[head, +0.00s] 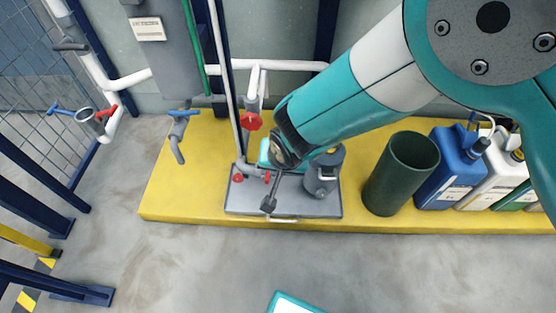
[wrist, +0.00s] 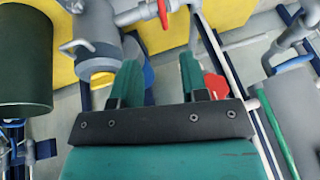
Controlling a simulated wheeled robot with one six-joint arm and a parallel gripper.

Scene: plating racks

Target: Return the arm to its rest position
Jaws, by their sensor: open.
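A red valve handle (wrist: 163,14) shows beyond the gap, and another red valve handle (wrist: 215,86) shows just right of the right finger. I cannot tell whether the fingers touch any pipe or handle.
The yellow platform (head: 185,190) carries a grey pump unit (head: 322,175), a dark green bin (head: 400,175) and a blue canister (head: 450,172). White pipes (head: 130,80) and a blue-handled tap (head: 178,135) stand left. The concrete floor (head: 190,265) in front is mostly clear.

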